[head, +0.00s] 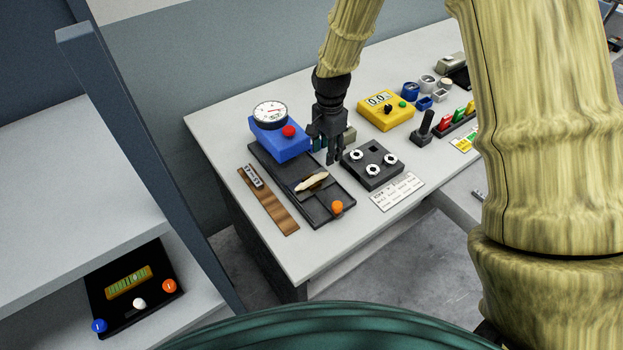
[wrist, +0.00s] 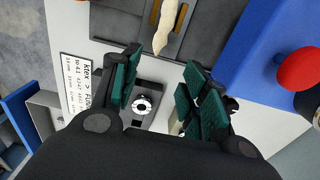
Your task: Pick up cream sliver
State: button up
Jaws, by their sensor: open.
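The cream sliver (head: 312,182) is a short, pale strip lying on a long black tray device (head: 322,214) on the bench. In the wrist view the sliver (wrist: 165,28) shows at the top, beyond my fingertips, its far end cut off by the picture's edge. My gripper (head: 331,156) points down behind and slightly right of the sliver in the head view, apart from it. In the wrist view my gripper (wrist: 160,82) is open, with green pads apart and nothing held between them.
A blue dial gauge box (head: 279,140) stands at the tray's back end. A black block with white-ringed sockets (head: 372,165) and a printed card (head: 397,192) lie to the right. A wooden strip (head: 269,202) lies left. A yellow meter (head: 386,112) stands farther back.

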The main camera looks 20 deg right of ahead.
aim_at(327, 170)
jog(key=shift+f+p, duration=0.35)
jog(key=shift+f, duration=0.9)
jog(key=f+p, duration=0.2)
jog(key=f, duration=0.1)
jog(key=shift+s, duration=0.3)
jog(key=shift+f+p, duration=0.6)
jog(key=shift+f, duration=0.5)
grip_shut()
jog(key=shift+r, duration=0.1)
